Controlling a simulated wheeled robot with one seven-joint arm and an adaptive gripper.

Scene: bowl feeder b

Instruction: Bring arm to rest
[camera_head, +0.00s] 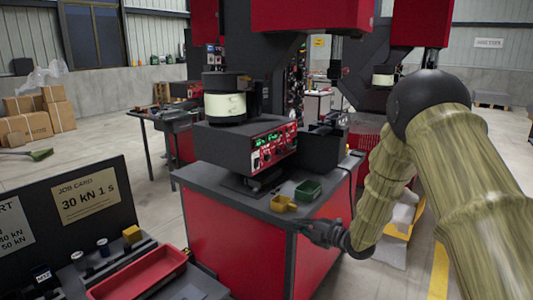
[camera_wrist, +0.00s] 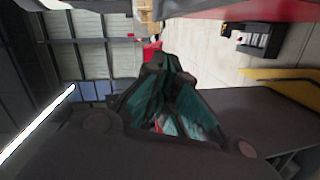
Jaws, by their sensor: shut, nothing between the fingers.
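My gripper (camera_head: 318,233) is in the lower middle of the head view, at the end of my arm, which comes in from the right. It is in front of the red cabinet's top front corner, near the yellow bin (camera_head: 283,203) and apart from it as far as I can tell. In the wrist view my gripper (camera_wrist: 160,62) has its fingers together, with nothing held between them. The wrist view is turned on its side and shows the hall wall and floor beyond the fingers.
A red cabinet (camera_head: 235,240) carries a feeder with a lit control box (camera_head: 245,145) and a green bin (camera_head: 308,190). A red tray (camera_head: 138,274) and a job card board (camera_head: 80,210) stand at the lower left. Open floor (camera_head: 105,140) lies at the left.

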